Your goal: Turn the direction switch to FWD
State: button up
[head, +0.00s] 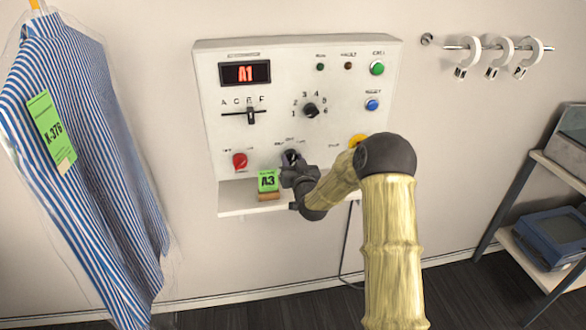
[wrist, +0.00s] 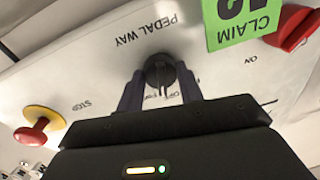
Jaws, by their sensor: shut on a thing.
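The direction switch is a small black rotary knob (head: 291,155) low on the white control panel, with small labels above it that are too small to read surely. In the wrist view the knob (wrist: 160,68) sits between my two dark fingers, under upside-down lettering "PEDAL WAY". My gripper (wrist: 160,92) is shut on the knob. In the head view my gripper (head: 290,170) reaches it from the lower right and partly covers it. Which label the knob points at cannot be told.
A red switch (head: 240,160) is left of the knob and a yellow-based red stop button (wrist: 35,135) is on its other side. A green claim tag (head: 268,180) stands on the shelf (head: 233,200) below. A striped shirt (head: 80,150) hangs at left.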

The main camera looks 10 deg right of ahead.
jog(key=shift+s+f+m+b, duration=0.1)
jog(key=shift+f+m+b, duration=0.05)
jog(key=shift+m+b, duration=1.1)
jog(key=shift+f+m+b, duration=0.15)
jog(key=shift+m+b, duration=1)
jog(key=shift+b, duration=0.1)
jog(key=shift+r, duration=0.1)
jog(key=o, duration=1)
jog(key=shift+r, duration=0.15)
jog(key=s+b, duration=0.1)
jog(key=s, duration=0.4)
jog(key=s+b, duration=0.1)
jog(key=s, duration=0.5)
jog(key=s+d+f+b, duration=0.1)
jog(key=s, duration=0.5)
jog(key=shift+s, duration=0.15)
